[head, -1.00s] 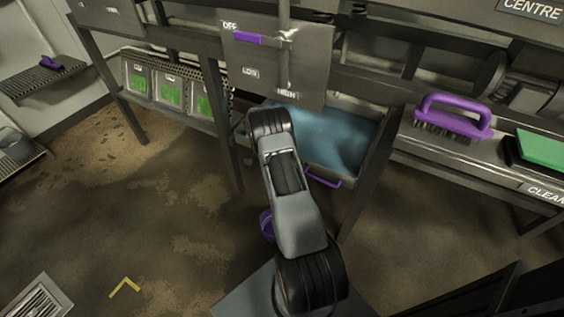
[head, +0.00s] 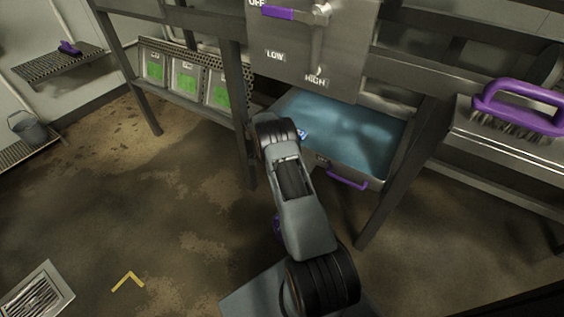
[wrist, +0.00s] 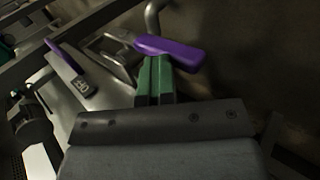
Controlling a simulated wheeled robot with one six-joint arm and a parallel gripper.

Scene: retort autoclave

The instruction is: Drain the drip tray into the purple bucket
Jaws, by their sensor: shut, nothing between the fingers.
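The drip tray (head: 318,159) is a metal drawer holding blue liquid, with a purple handle (head: 347,180) on its front, under the control panel. The purple bucket (head: 277,228) is on the floor, mostly hidden behind my arm. In the head view my gripper is hidden behind the arm. In the wrist view my gripper (wrist: 155,80) shows green fingers, shut and empty. A purple lever or handle (wrist: 185,52) lies right at the fingertips; I cannot tell whether they touch. A second purple bar (wrist: 70,68) lies further left on grey metal.
The panel (head: 310,55) carries a purple-gripped lever (head: 278,13) beside OFF. A purple brush (head: 520,105) lies on a shelf at right. Frame legs (head: 400,185) flank the tray. Green-marked boxes (head: 187,78) stand at left. A grey bucket (head: 28,128) is far left.

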